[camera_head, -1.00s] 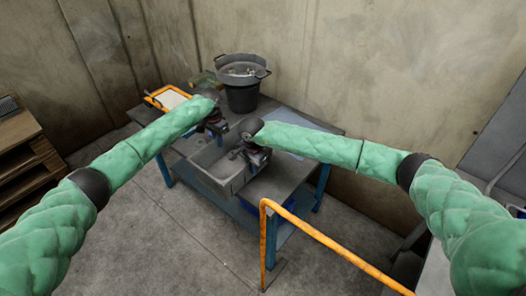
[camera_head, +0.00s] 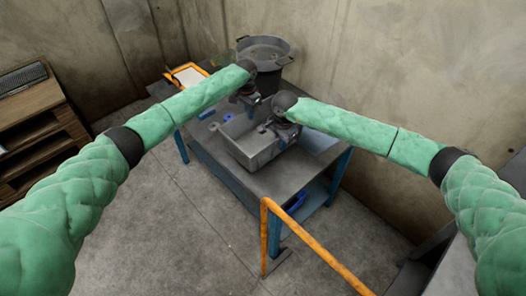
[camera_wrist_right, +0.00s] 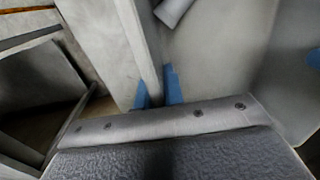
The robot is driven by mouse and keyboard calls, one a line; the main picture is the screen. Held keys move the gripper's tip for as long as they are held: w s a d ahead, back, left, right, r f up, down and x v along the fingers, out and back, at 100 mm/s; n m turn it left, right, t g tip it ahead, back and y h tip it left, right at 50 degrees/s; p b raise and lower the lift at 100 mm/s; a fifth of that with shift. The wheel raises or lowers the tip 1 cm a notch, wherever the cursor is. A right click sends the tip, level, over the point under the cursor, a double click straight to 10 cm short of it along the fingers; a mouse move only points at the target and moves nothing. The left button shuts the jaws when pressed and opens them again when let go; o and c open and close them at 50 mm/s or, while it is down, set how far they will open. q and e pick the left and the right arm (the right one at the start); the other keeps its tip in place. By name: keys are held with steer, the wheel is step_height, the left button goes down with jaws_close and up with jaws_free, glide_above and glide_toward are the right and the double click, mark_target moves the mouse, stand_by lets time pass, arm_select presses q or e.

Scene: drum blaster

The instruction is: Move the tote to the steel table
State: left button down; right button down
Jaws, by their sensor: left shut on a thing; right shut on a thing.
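The tote (camera_head: 245,155) is a grey open-topped box at the middle of the head view. It is over the grey-topped table with blue legs (camera_head: 262,187); I cannot tell whether its base touches the top. My left gripper (camera_head: 249,105) is shut at the tote's far side, its fingertips partly hidden. My right gripper (camera_head: 283,136) is shut on the tote's right side wall. In the right wrist view, the blue fingertips of the right gripper (camera_wrist_right: 158,88) are on either side of the tote wall (camera_wrist_right: 140,45). I cannot tell for certain which table is the steel one.
A dark bucket (camera_head: 267,75) stands behind the tote. An orange-framed tray (camera_head: 187,76) lies at the table's far left. An orange rail (camera_head: 310,245) stands in front of the table. Wooden shelving (camera_head: 40,125) is at left. The floor at front left is clear.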

mark_target(249, 121)
arm_select(q)
steer(key=shift+a+f, duration=0.1)
arm_select(e)
steer(key=shift+f, duration=0.2)
